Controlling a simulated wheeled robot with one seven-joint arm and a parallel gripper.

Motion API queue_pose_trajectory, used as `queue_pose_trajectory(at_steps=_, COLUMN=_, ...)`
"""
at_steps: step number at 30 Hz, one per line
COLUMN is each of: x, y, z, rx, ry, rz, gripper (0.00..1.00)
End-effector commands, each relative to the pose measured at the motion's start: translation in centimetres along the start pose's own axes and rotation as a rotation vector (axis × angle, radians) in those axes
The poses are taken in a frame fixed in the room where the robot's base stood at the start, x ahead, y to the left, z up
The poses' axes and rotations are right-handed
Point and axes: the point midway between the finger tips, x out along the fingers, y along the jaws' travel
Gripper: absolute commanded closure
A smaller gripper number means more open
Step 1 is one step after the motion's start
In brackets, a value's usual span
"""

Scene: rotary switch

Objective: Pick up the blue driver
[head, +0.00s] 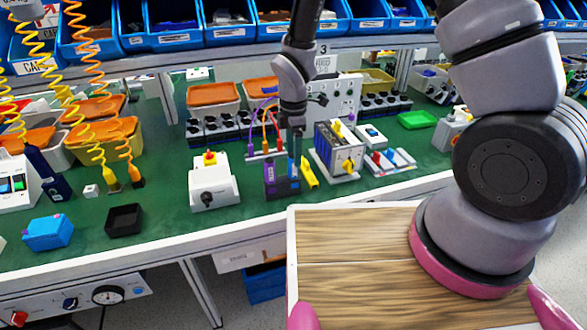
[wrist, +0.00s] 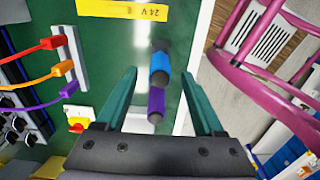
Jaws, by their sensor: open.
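In the wrist view, the blue driver (wrist: 160,67) shows as a blue handle with dark ends, between the tips of my teal fingers. My gripper (wrist: 160,75) is open, with a gap visible on each side of the blue handle. A purple driver (wrist: 156,103) lies in line with it, nearer the palm. In the head view, my gripper (head: 292,152) points down above the bench beside a purple item (head: 271,178).
A white box with a rotary knob (head: 210,188) stands left of my gripper. A yellow strip (head: 309,173) and a white-and-black module (head: 336,148) stand close on the right. Coloured cables (head: 266,122) hang behind.

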Motion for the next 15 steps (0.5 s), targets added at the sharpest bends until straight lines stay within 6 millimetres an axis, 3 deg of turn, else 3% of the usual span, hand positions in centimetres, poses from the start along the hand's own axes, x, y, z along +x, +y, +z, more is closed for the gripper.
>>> queue_pose_trajectory(at_steps=7, x=3.8, y=-0.1, z=0.2, rx=0.001, ry=-0.001, rz=-0.004, gripper=0.30)
queue_pose_trajectory(at_steps=15, x=4.6, y=0.0, z=0.2, rx=0.001, ry=0.000, rz=-0.001, gripper=0.30)
